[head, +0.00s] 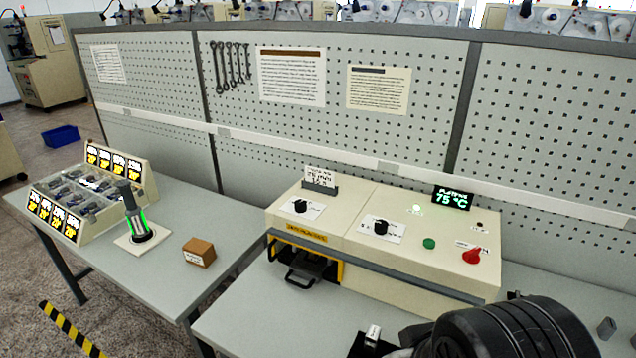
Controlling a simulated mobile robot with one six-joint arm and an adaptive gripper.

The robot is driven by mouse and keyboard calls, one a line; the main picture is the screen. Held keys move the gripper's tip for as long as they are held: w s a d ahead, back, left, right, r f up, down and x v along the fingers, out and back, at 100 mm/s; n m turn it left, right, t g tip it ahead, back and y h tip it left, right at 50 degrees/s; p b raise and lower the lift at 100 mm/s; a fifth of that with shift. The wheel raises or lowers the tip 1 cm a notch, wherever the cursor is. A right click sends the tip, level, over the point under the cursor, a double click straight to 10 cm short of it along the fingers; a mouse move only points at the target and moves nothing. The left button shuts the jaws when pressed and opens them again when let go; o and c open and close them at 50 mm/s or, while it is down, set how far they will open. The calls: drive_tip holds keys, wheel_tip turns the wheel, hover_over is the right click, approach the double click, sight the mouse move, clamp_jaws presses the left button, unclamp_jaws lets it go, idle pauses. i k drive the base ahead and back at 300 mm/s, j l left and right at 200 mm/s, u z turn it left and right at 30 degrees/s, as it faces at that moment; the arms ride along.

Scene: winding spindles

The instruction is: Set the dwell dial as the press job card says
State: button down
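The press is a cream box on the bench with two black dials on its sloped top. The left dial (299,206) and the middle dial (381,227) each sit on a white label too small to read, so I cannot tell which is the dwell dial. A small white card (321,177) stands in a dark holder at the press's back left; its dark print is not legible. My gripper (373,337) seems to show at the bottom edge, partly cut off, as dark parts with a pale tip, apart from both dials. I cannot tell whether it is open.
The press also carries a red knob (471,256), a green button (429,243) and a display (453,198) reading 75 °C. A brown block (198,252) and a spindle stand (140,232) are on the left table.

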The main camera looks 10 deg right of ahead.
sight(380, 225)
drive_tip(key=i+j+z, duration=0.2)
drive_tip(key=z, duration=0.2)
drive_tip(key=i+j+z, duration=0.15)
drive_tip(key=z, duration=0.25)
drive_tip(key=i+j+z, duration=0.1)
drive_tip(key=j+z, duration=0.3)
